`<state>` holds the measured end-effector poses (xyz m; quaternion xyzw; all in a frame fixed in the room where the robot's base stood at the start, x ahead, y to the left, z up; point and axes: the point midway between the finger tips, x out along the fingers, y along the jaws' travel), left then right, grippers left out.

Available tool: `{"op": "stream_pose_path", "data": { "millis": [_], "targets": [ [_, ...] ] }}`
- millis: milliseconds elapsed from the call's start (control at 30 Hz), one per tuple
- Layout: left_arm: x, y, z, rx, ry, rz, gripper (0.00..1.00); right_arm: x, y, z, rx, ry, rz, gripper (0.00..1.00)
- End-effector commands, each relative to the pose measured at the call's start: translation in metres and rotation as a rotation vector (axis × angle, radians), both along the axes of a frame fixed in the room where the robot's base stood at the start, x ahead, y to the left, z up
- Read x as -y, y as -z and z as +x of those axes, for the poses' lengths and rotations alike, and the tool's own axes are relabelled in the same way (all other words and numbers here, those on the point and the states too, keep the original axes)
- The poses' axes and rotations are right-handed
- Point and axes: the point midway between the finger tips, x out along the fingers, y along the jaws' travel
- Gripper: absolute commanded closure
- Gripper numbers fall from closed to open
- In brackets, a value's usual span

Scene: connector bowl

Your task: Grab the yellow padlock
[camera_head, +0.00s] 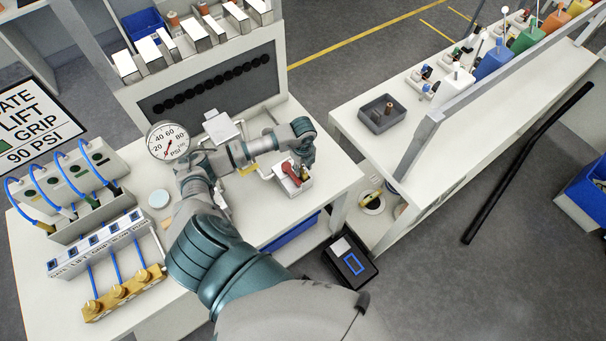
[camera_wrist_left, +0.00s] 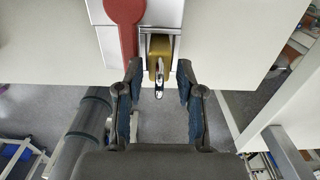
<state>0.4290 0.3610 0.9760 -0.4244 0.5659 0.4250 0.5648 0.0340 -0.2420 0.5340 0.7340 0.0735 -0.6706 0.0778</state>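The yellow padlock (camera_wrist_left: 160,48) shows at the top centre of the left wrist view, against a pale metal bracket beside a red lever (camera_wrist_left: 123,28). A small shiny metal piece (camera_wrist_left: 159,84) sticks out from its lower end. My left gripper (camera_wrist_left: 159,76) is open, with one finger on each side of the padlock's lower end and gaps on both sides. In the head view, my left gripper (camera_head: 304,160) is above the small white fixture (camera_head: 293,184) with the red lever (camera_head: 290,170). It partly hides the padlock there. My right gripper is not in view.
A pressure gauge (camera_head: 168,142) and a white box with blue hoses (camera_head: 97,247) stand left on the white bench (camera_head: 335,177). A grey bin (camera_head: 382,113) sits on the other bench at right. The bench's front edge is close to the fixture.

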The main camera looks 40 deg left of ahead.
Motion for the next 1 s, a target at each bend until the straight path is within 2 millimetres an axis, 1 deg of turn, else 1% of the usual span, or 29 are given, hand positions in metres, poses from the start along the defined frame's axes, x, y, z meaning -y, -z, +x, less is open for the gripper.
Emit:
{"op": "stream_pose_path", "data": {
  "millis": [67,100,167,200,233,567,667,767,800,867,1000],
  "targets": [
    [0.000,-0.001,0.000,0.001,0.000,0.000,0.62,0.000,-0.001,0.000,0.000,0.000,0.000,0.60],
    [0.000,-0.001,0.000,0.001,0.000,0.000,0.72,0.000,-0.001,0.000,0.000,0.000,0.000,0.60],
    [0.000,-0.002,0.000,0.001,0.000,0.000,0.88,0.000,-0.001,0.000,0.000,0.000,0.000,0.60],
    [-0.001,-0.002,0.000,0.001,0.000,0.000,0.97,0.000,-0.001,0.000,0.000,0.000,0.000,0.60],
    [-0.001,-0.001,0.000,0.001,0.000,0.000,1.00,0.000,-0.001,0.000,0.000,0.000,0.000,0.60],
    [0.000,-0.001,0.000,-0.001,0.000,-0.001,1.00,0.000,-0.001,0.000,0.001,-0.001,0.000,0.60],
    [-0.001,-0.006,0.000,-0.001,0.000,0.000,1.00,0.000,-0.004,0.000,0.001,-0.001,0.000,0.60],
    [-0.001,-0.024,0.001,0.002,0.000,0.002,1.00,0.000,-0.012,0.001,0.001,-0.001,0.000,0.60],
    [-0.001,-0.033,0.001,0.003,0.000,0.001,1.00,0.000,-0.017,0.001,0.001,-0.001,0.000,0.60],
    [-0.001,-0.043,0.002,0.005,0.001,0.001,1.00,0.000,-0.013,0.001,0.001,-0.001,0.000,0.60],
    [-0.001,-0.072,0.001,0.003,0.000,0.001,1.00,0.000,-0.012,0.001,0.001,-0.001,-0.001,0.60]
  ]
}}
